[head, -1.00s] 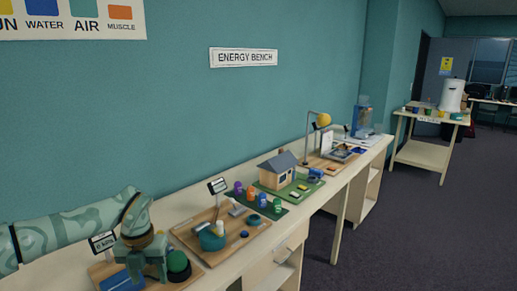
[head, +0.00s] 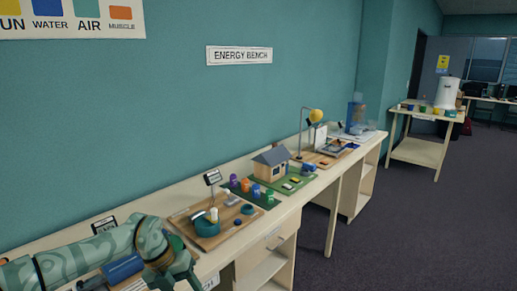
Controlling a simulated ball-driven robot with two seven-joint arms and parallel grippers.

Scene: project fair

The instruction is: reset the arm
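My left arm (head: 75,262), pale green with darker swirls, comes in from the lower left and lies across the near end of the bench. My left gripper (head: 181,278) is at the bottom of the head view, angled down and right over the front part of the nearest board. Its fingers run close to the lower frame edge, and I cannot tell whether they are open or shut. A blue block (head: 122,268) is on that board, left of the gripper. A green ball (head: 176,243) shows partly behind the wrist. My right gripper is not in view.
The long bench carries a board with a teal bowl (head: 207,226), a model house (head: 271,163) on a green mat, several coloured pots and a lamp (head: 315,115). A side table (head: 418,152) stands further back. The floor (head: 400,235) to the right is clear.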

